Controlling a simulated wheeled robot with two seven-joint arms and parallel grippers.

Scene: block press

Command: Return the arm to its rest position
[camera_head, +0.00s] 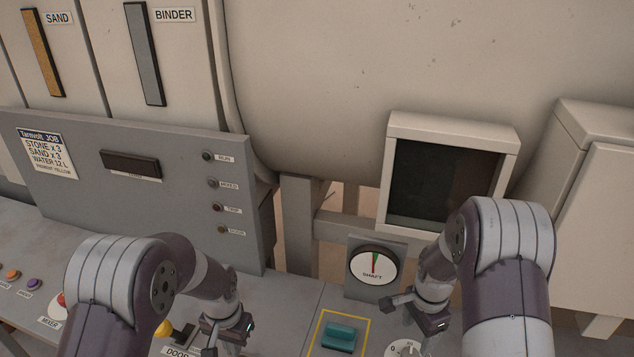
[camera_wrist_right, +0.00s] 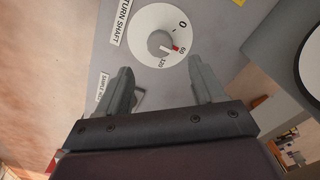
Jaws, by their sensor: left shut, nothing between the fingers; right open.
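My left arm comes in from the left in the head view, and its gripper (camera_head: 212,350) is low over the console, by the lever marked DOOR; its fingertips are partly cut off by the bottom edge. My right gripper (camera_head: 400,318) hangs above the console near the round shaft dial knob (camera_head: 406,349). In the right wrist view my right gripper (camera_wrist_right: 162,85) has its fingers spread with nothing between them.
A teal block (camera_head: 339,336) sits inside a yellow outline on the console. A SHAFT gauge (camera_head: 374,266) stands behind it. A dark boxed window (camera_head: 442,185) is behind my right arm. A grey panel (camera_head: 130,185) with indicator lamps rises at left.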

